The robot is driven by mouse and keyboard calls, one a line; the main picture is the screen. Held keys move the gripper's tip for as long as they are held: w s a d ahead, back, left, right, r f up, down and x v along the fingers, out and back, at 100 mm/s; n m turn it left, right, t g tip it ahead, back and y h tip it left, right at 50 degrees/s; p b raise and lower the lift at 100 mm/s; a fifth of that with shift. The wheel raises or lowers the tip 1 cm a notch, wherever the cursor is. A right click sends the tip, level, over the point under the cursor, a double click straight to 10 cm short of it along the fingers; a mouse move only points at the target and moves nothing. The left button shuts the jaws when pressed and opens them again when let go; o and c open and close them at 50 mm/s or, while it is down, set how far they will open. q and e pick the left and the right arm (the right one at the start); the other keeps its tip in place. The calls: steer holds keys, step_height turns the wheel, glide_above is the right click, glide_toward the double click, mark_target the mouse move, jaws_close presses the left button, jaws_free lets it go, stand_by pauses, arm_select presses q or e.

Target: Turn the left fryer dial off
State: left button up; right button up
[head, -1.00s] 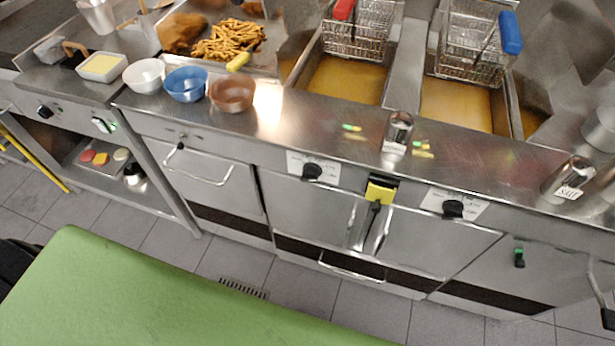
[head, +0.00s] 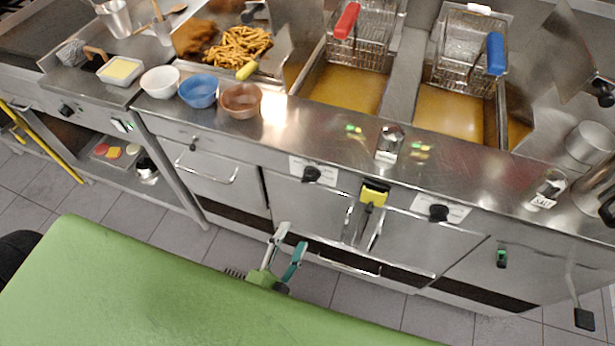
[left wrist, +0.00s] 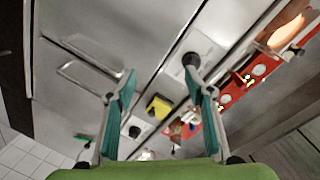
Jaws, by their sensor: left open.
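The left fryer dial (head: 311,174) is a black knob on a white plate on the steel fryer front, below the basket with the red handle. Its setting is too small to read. My left gripper (head: 291,238) is open and empty, low in front of the fryer doors, below and slightly left of the dial and apart from it. In the left wrist view, its teal-padded fingers (left wrist: 161,75) are spread, and the left dial (left wrist: 191,60) shows beyond the tip of the right-hand finger. My right gripper is not in view.
A yellow item (head: 374,193) hangs between the left dial and the right fryer dial (head: 438,213). Door handles (head: 348,222) stick out below. Bowls (head: 199,91) and a shaker (head: 389,143) stand on the counter above. Tiled floor (head: 365,293) lies open before the fryer.

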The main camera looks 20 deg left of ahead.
mark_target(307, 183)
arm_select(q)
step_height(307, 183, up, 6)
steer(key=w+t, duration=0.1)
steer(key=shift+m+y, duration=0.3)
steer(key=shift+m, duration=0.1)
steer(key=w+p, duration=0.2)
steer(key=w, duration=1.1)
steer(key=shift+w+a, duration=0.15)
steer(key=shift+a, duration=0.05)
steer(key=c, duration=1.1)
